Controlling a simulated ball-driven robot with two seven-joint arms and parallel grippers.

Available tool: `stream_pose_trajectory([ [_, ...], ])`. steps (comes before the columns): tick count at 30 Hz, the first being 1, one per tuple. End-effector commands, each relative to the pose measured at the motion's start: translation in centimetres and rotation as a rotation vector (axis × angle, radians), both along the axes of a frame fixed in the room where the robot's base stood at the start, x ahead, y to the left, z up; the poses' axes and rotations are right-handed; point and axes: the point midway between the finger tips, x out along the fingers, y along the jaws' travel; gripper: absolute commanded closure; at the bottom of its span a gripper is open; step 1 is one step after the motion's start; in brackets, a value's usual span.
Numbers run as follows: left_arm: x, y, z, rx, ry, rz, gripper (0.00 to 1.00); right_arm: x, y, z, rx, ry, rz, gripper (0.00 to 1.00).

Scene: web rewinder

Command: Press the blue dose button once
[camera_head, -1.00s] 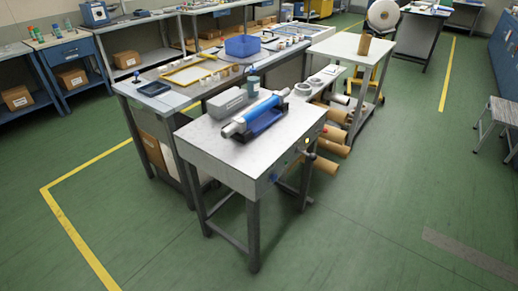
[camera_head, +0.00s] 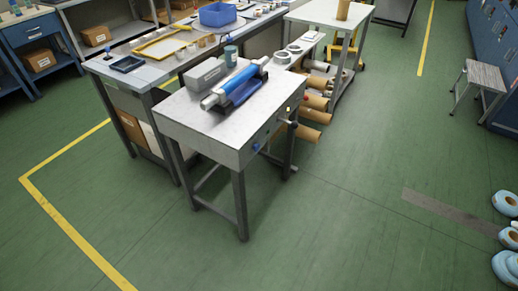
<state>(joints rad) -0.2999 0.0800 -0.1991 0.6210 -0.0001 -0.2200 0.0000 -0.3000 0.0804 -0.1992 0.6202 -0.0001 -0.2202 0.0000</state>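A small blue button (camera_head: 256,147) shows on the front panel of the grey-topped machine table (camera_head: 185,112), near its lower front corner. Other small controls sit farther right on the same panel, including a yellow one and a dark knob (camera_head: 292,124). A blue roller (camera_head: 235,84) with pale metal ends lies in a dark blue cradle on the table top, with a grey box (camera_head: 207,73) behind it. Neither of my grippers is in view.
Brown cardboard tubes (camera_head: 308,134) stick out right of the machine table. A long workbench (camera_head: 110,62) stands behind it. A stool (camera_head: 480,82) and blue-white rolls (camera_head: 507,266) are at the right. Green floor in front and to the right is clear.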

Motion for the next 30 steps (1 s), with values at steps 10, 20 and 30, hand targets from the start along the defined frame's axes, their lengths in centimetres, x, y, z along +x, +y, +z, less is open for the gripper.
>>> stream_pose_trajectory([
  [10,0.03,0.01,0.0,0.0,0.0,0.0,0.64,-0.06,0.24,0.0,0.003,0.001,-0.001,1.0],
  [20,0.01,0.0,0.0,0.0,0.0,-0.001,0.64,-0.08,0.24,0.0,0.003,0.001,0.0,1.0],
  [30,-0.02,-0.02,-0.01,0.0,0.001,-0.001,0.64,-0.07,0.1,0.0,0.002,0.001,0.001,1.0],
])
